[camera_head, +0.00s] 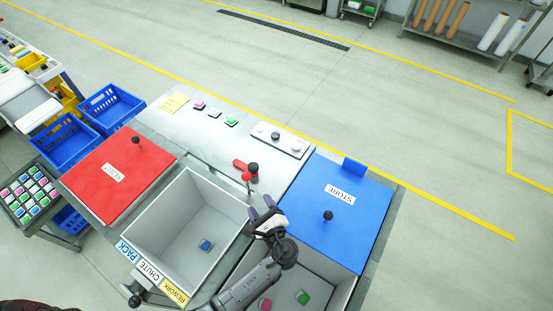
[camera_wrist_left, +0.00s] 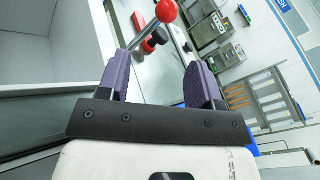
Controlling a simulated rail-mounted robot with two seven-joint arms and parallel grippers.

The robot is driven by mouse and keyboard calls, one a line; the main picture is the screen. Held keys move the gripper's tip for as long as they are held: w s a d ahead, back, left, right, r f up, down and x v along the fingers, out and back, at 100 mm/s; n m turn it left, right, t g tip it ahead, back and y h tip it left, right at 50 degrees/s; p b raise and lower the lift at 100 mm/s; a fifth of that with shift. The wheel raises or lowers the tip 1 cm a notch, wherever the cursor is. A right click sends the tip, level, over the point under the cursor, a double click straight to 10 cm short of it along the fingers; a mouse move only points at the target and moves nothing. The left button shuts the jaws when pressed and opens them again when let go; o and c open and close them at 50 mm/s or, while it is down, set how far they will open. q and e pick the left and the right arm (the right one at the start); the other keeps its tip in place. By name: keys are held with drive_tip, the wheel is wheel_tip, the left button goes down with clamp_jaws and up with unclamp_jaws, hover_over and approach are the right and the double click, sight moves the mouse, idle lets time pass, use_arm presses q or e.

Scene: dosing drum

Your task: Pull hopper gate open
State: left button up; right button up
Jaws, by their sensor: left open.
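My left gripper (camera_head: 261,207) is open and empty, over the right edge of the open grey bin (camera_head: 187,240). Its two purple fingers also show in the left wrist view (camera_wrist_left: 158,60). A red ball knob (camera_wrist_left: 166,11) on a thin metal rod is beyond the fingertips there, apart from them. The same red knob (camera_head: 246,176) is just past the gripper in the head view. Next to it is a red lever (camera_head: 240,164) with a black knob (camera_head: 253,168). I cannot tell for sure which part is the hopper gate. My right gripper is out of view.
A red REJECT lid (camera_head: 100,190) is at left and a blue STORE lid (camera_head: 300,215) at right, each with a black knob. A small blue item (camera_head: 206,245) lies in the bin. A button panel (camera_head: 282,140) and coloured blocks (camera_head: 231,120) are on the table behind.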

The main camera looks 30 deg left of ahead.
use_arm(q)
drive_tip(key=w+a+m+t+p, duration=0.1)
drive_tip(key=w+a+m, duration=0.3)
drive_tip(key=w+a, duration=0.3)
drive_tip(key=a, duration=0.4)
drive_tip(key=shift+w+a+r+m, duration=0.15)
drive_tip(key=shift+r+m, duration=0.25)
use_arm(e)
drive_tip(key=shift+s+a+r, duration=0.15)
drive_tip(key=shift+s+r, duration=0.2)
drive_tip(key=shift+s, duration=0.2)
use_arm(q)
clamp_jaws()
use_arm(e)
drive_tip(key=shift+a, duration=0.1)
